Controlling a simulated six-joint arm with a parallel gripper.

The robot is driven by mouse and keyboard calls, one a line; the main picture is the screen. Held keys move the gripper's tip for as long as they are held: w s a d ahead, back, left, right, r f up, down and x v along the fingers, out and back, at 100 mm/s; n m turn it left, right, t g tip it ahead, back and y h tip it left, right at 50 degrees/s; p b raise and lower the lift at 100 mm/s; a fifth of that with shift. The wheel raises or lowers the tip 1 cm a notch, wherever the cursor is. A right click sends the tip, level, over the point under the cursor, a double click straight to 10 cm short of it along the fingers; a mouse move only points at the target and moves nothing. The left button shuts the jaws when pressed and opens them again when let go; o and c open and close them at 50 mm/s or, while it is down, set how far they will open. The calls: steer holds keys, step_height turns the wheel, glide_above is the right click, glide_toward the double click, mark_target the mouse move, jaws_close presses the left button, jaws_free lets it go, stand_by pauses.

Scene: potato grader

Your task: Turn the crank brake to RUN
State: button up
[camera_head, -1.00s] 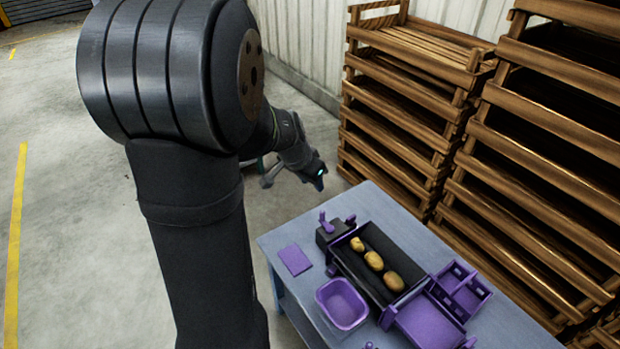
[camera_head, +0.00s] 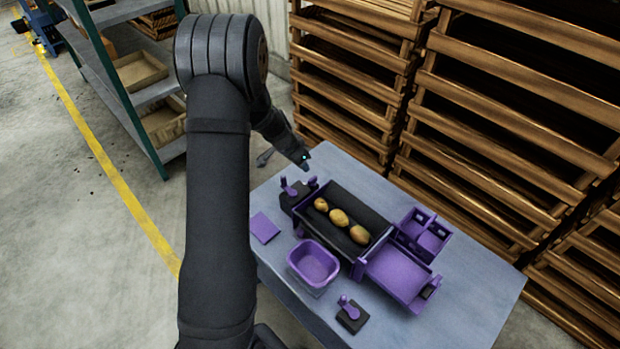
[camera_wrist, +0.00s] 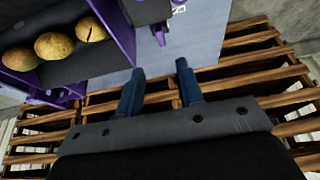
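In the head view a dark block with purple levers (camera_head: 290,187) stands at the back left end of the potato trough. A second purple lever on a black base (camera_head: 349,306) sits near the table's front edge. I cannot tell which lever is the crank brake, and no RUN mark is readable. My gripper (camera_head: 305,164) hangs just behind and above the dark block, apart from it. In the wrist view the fingers of my gripper (camera_wrist: 160,66) are apart with nothing between them. A dark block end with a purple lever (camera_wrist: 160,36) shows beyond them.
Potatoes (camera_head: 339,217) lie in the dark trough. A purple tub (camera_head: 313,266), purple plate (camera_head: 265,228), purple tray (camera_head: 396,273) and divided purple box (camera_head: 424,235) surround it on the grey table (camera_head: 470,300). Wooden crates (camera_head: 350,70) are stacked behind; shelving (camera_head: 120,70) stands at left.

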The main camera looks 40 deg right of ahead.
mark_target(311, 179)
steer(key=x, duration=1.2)
steer(key=shift+d+f, duration=0.15)
steer(key=shift+f, duration=0.1)
jaws_close()
